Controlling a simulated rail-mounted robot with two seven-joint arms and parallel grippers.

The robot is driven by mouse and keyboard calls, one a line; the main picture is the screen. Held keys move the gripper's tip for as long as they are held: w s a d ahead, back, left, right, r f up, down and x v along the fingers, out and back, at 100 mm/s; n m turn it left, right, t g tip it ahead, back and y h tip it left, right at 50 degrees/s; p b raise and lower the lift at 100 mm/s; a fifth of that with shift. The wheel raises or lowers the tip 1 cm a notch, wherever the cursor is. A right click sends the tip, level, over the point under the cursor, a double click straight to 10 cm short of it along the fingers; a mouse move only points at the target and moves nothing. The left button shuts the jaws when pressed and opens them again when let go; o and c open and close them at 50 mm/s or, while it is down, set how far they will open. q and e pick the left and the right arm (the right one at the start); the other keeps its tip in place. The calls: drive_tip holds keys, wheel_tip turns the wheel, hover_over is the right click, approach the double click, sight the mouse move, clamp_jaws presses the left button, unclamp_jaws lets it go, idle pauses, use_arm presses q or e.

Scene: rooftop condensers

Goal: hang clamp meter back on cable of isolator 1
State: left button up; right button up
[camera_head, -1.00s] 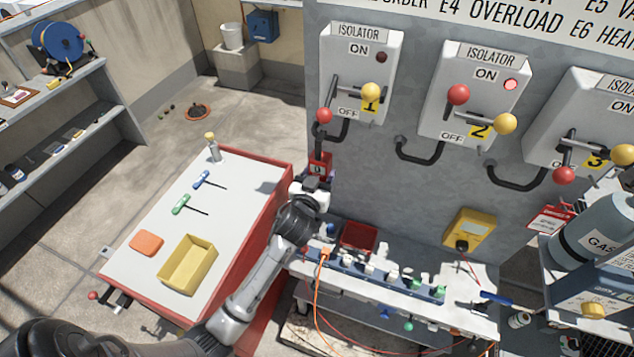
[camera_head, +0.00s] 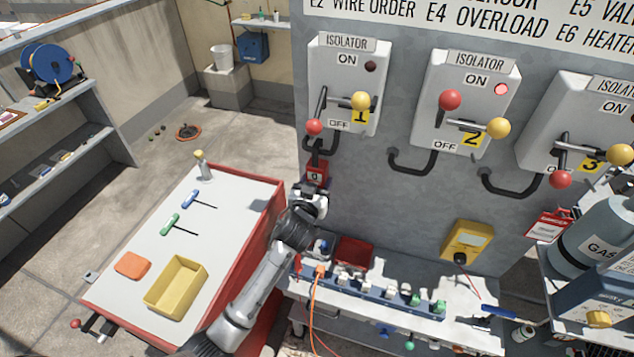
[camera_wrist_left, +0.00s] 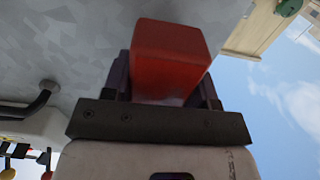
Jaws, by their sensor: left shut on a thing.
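My left gripper (camera_head: 312,197) is shut on the red clamp meter (camera_head: 317,174) and holds it upright against the grey panel, just below isolator 1 (camera_head: 345,85). In the left wrist view the meter's red body (camera_wrist_left: 168,60) sits between the dark fingers (camera_wrist_left: 160,98). The meter's dark top reaches the black cable (camera_head: 333,145) under isolator 1. I cannot tell whether its jaw is around the cable or only in front of it. Isolator 1 has a red-knobbed handle and a yellow knob, and its lamp is dark. My right gripper is not in view.
Isolator 2 (camera_head: 470,100), with a lit red lamp, and isolator 3 (camera_head: 580,125) are to the right. Below are a shelf with a red bin (camera_head: 355,252) and a yellow meter (camera_head: 467,243). A red-edged worktable (camera_head: 140,235) with a yellow tray (camera_head: 176,286) stands left.

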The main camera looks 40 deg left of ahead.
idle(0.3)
use_arm(q)
drive_tip(key=o, duration=1.4)
drive_tip(key=v, duration=1.3)
drive_tip(key=shift+s+d, duration=0.2)
drive_tip(key=shift+s, duration=0.2)
